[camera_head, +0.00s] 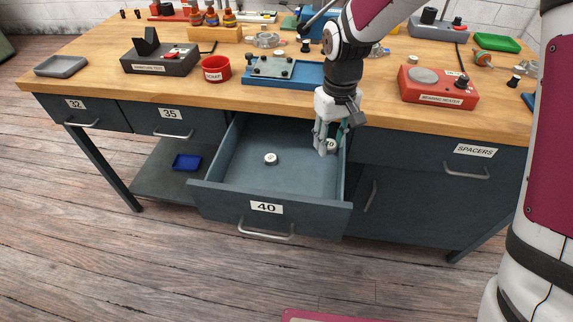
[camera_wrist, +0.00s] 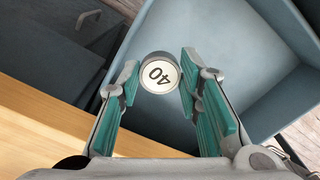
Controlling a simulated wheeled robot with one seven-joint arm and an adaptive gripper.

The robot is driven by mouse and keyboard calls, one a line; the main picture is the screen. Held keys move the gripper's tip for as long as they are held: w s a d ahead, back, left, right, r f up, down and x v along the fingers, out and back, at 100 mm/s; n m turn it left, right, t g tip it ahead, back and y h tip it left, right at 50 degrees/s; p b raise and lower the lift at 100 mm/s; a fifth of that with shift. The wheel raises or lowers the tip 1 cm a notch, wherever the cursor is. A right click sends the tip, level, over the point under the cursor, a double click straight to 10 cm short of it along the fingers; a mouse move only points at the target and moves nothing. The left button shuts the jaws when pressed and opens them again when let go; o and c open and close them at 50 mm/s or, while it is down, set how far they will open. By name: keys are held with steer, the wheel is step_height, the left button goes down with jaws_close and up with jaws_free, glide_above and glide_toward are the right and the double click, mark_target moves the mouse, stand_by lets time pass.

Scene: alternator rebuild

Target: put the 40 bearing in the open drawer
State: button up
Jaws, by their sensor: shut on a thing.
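The 40 bearing (camera_wrist: 158,73) is a short round piece with a white top face marked 40, held between the teal fingertips of my gripper (camera_wrist: 159,78). It also shows at the fingertips in the head view (camera_head: 332,146). My gripper (camera_head: 326,142) reaches down into the open drawer (camera_head: 229,205), labelled 40, near its back right corner. Whether the bearing touches the drawer floor, I cannot tell. A second small round bearing (camera_head: 270,159) lies on the drawer floor left of my gripper.
The workbench top (camera_head: 118,97) overhangs the drawer's back. Closed drawers 32 (camera_head: 78,118), 35 (camera_head: 165,118) and SPACERS (camera_head: 430,160) flank it. A blue tray (camera_head: 187,162) sits on the lower shelf. A red bearing heater (camera_head: 437,90) stands on the bench to the right. The drawer's middle and front floor are mostly clear.

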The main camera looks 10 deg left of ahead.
steer(key=n+b, duration=0.2)
glide_toward(302, 184)
step_height(302, 184, down, 2)
steer(key=shift+a+f+b, duration=0.15)
steer(key=shift+f+b, duration=0.1)
steer(key=shift+b, duration=0.3)
steer(key=shift+f+b, duration=0.35)
steer(key=shift+f, duration=1.7)
steer(key=shift+f, duration=0.15)
steer(key=o, duration=1.2)
steer(key=shift+c, duration=0.2)
step_height(302, 184, up, 12)
steer(key=p, duration=0.2)
